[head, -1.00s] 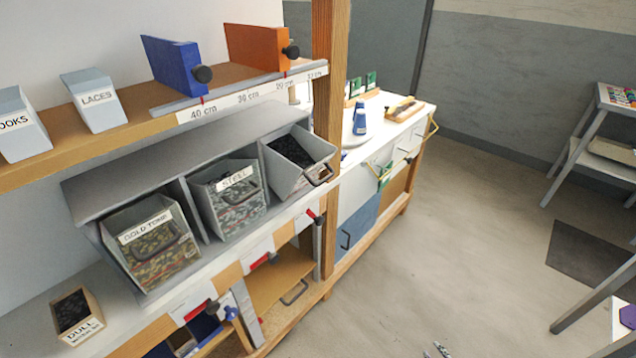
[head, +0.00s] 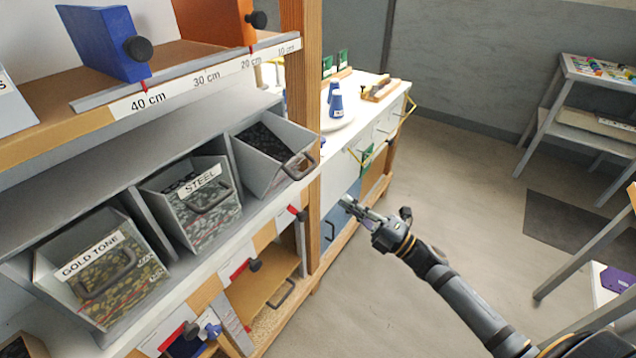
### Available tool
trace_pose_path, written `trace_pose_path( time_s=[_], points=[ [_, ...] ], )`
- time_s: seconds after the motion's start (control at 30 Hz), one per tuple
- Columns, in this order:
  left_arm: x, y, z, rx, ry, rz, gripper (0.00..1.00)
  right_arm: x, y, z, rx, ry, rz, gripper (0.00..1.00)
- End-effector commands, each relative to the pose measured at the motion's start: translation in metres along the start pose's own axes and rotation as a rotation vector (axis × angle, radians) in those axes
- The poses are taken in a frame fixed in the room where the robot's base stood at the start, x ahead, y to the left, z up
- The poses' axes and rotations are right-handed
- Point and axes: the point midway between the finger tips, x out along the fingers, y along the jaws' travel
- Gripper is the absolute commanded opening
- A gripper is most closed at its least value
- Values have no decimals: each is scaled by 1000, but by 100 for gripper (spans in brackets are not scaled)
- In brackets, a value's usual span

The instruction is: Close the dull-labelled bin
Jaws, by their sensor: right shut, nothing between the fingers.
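Three grey bins sit side by side in a grey rack. The left bin is labelled GOLD TONE (head: 103,265) and the middle one STEEL (head: 203,202). The right bin (head: 266,172) holds black pieces and tips farther out of the rack than the others; I cannot read a label on it. A small wooden box (head: 24,346), cut off at the bottom left corner, read DULL in the earlier view; its label is out of view now. My right gripper (head: 347,204) is shut and empty, right of the right bin and apart from it. My left gripper is not in view.
A wooden post (head: 300,110) stands just right of the right bin. A shelf above carries a blue block (head: 103,42), an orange block (head: 213,20) and a centimetre scale (head: 190,82). A white-topped bench (head: 385,113) stands behind.

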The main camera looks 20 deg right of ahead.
Motion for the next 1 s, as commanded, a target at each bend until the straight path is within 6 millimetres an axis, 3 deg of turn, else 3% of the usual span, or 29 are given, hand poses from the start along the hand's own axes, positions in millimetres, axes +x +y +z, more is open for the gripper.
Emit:
trace_pose_path(
  time_s=[0.2, 0.4, 0.6, 1.0],
  points=[
    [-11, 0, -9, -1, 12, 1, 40, 50, 6, 1, 3, -5, 8, 0],
    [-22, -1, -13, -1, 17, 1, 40, 82, 4, 1, 3, -3, 4, 0],
    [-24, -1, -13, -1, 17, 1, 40, 94, 1, 1, 2, -3, 0, 0],
    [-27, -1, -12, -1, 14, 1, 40, 95, 2, 0, 2, -2, -4, 0]
  ],
)
